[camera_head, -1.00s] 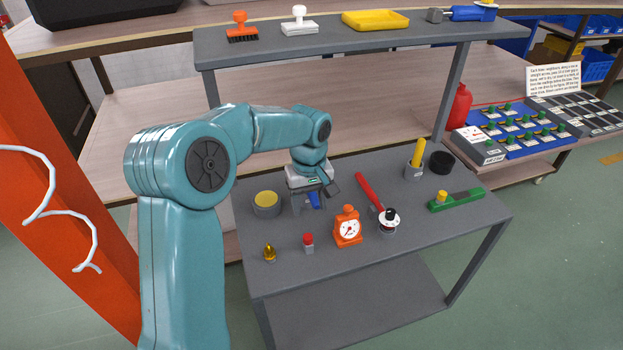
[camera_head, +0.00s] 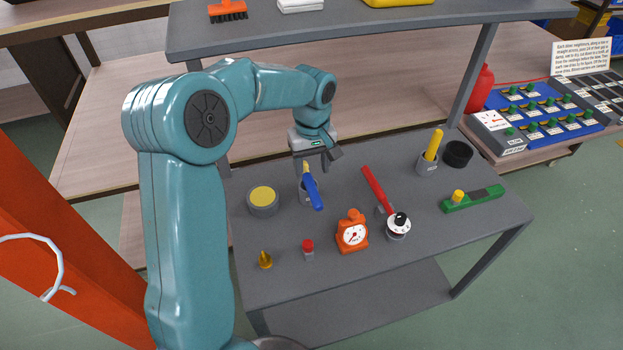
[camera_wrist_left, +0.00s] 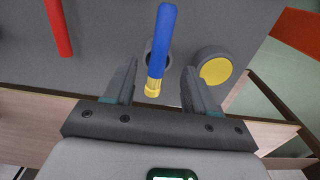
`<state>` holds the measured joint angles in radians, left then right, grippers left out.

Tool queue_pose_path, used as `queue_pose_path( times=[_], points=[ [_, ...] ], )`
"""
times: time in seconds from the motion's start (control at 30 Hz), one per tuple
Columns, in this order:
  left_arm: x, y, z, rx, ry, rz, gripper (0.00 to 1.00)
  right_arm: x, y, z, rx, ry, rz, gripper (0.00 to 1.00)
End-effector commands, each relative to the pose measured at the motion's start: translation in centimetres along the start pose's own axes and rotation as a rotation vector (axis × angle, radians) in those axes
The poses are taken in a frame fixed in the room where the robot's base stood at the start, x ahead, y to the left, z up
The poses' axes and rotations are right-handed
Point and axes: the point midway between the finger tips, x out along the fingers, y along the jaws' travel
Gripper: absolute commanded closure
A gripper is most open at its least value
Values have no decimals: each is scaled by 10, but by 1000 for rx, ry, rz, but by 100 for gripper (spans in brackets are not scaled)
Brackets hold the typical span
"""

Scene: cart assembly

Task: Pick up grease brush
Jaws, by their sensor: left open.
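The grease brush appears to be the blue-handled tool with a yellow collar (camera_head: 312,190). It leans in a small grey holder (camera_head: 304,198) on the grey table. In the left wrist view the brush (camera_wrist_left: 162,40) lies between the two open fingers, its yellow collar toward the palm, with no finger touching it that I can see. My left gripper (camera_head: 325,160) is open and empty, just behind the brush in the head view; it also shows in the left wrist view (camera_wrist_left: 158,72). My right gripper is not in view.
A round tin with yellow contents (camera_head: 263,199) stands left of the brush. A raised shelf (camera_head: 340,32) crosses behind my arm.

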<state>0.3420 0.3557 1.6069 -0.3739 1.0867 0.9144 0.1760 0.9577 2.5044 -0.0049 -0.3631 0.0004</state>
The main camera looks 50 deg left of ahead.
Motion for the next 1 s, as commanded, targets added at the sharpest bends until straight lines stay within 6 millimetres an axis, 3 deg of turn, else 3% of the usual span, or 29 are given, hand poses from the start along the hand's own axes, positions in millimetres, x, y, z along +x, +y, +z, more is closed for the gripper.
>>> queue_pose_path(
  times=[0.4,0.7,0.9,1.0],
  points=[
    [62,0,9,0,-3,-2,45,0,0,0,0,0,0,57],
    [68,2,6,0,-1,0,45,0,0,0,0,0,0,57],
    [68,3,5,-1,0,0,100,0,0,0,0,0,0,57],
    [68,3,4,-1,0,0,100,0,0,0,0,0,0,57]
  ],
)
